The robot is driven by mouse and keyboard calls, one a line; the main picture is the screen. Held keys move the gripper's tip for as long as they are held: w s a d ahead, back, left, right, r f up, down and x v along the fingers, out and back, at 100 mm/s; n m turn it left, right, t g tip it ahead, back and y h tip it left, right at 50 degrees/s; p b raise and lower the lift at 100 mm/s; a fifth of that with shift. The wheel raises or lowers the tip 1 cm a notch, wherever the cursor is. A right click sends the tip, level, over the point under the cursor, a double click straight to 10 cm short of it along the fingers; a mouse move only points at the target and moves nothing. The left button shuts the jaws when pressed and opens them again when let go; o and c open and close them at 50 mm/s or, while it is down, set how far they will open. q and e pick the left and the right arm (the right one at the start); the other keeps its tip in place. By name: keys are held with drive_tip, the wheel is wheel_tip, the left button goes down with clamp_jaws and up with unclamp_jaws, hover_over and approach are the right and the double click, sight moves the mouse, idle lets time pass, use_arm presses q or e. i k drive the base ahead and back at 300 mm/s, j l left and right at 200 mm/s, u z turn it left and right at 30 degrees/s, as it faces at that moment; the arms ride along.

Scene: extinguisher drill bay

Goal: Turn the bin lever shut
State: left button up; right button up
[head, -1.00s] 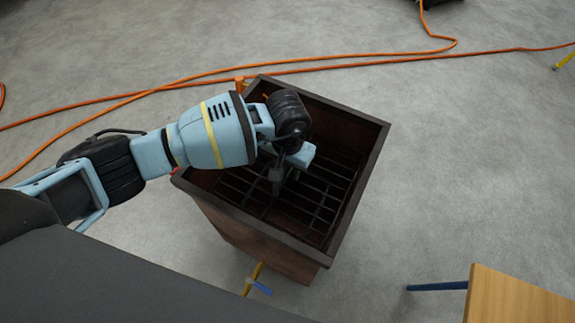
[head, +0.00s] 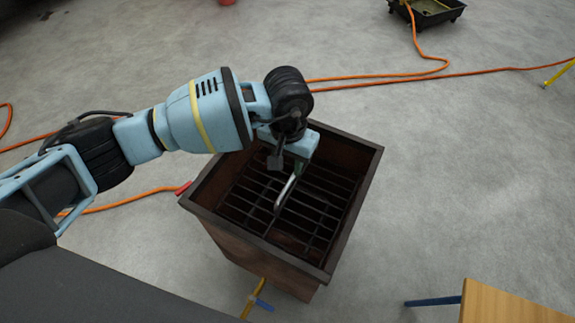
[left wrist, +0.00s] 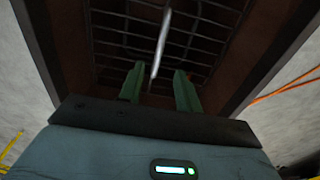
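The bin is a rust-brown open metal box (head: 240,245) with a dark grate inside. A yellow pipe (head: 253,290) comes out at its lower front, with a small blue lever (head: 262,304) on it near the picture's bottom edge. My left gripper (head: 290,178) hangs over the bin's opening, well above and behind that lever. In the left wrist view its two green fingers (left wrist: 160,88) stand apart. A thin silver rod (head: 287,192) shows over the grate; in the left wrist view this rod (left wrist: 161,45) appears between and beyond the fingers, not visibly touching them. My right gripper is not in view.
Orange hoses (head: 420,77) run across the grey floor behind the bin. A black tray (head: 430,12) is at the back right. A wooden tabletop (head: 515,305) with a blue leg stands at the lower right. Floor right of the bin is clear.

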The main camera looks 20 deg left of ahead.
sight(183, 189)
drive_tip(key=u, duration=1.25)
